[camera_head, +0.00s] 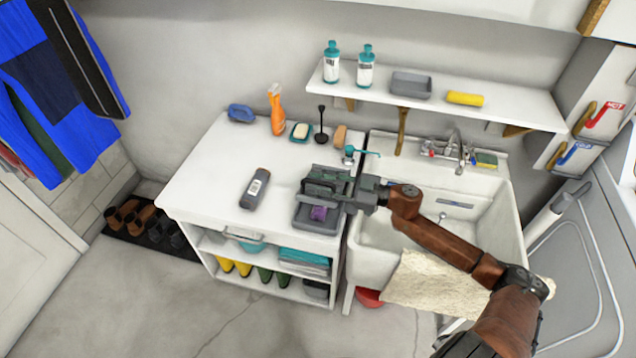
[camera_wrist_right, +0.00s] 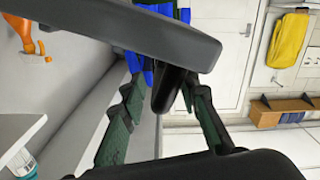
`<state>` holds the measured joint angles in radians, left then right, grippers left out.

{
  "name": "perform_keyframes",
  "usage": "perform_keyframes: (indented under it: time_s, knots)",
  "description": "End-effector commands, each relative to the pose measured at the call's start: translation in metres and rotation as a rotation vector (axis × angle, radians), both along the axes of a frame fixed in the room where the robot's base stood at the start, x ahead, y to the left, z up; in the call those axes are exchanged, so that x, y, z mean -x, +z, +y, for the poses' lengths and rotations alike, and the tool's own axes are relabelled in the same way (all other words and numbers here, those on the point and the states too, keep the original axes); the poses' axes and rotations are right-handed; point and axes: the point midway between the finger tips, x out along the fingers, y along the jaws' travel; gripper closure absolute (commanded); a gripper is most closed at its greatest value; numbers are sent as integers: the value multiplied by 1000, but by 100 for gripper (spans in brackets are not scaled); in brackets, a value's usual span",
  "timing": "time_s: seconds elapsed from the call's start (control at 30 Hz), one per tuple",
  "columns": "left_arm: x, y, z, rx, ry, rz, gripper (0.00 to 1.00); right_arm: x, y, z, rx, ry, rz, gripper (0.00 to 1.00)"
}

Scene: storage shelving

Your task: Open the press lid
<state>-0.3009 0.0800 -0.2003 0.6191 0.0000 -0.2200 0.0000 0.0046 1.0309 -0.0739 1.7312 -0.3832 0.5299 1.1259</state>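In the right wrist view, a dark grey bar (camera_wrist_right: 140,38) with a black rounded handle (camera_wrist_right: 170,92) crosses close in front. The green fingers of my right gripper (camera_wrist_right: 163,98) are spread on both sides of this handle, with gaps visible. How far the lid is raised is hard to tell. My left gripper is out of view.
An orange spray bottle (camera_head: 277,112), a soap dish (camera_head: 300,131) and a brush (camera_head: 322,125) stand at the back. The sink (camera_head: 440,225) adjoins on the right, and a shelf (camera_head: 435,103) hangs above.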

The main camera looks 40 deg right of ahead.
Motion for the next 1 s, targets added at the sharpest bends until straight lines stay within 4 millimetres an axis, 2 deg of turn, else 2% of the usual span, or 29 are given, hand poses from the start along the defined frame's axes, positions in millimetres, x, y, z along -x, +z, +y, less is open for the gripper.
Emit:
perform_keyframes:
  time_s: [0.07,0.4,1.0]
  knots:
    - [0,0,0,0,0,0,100,0,0,0,0,0,0,77]
    - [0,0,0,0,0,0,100,0,0,-1,0,-2,0,100]
    - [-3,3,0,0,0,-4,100,-1,2,-4,-5,-6,6,100]
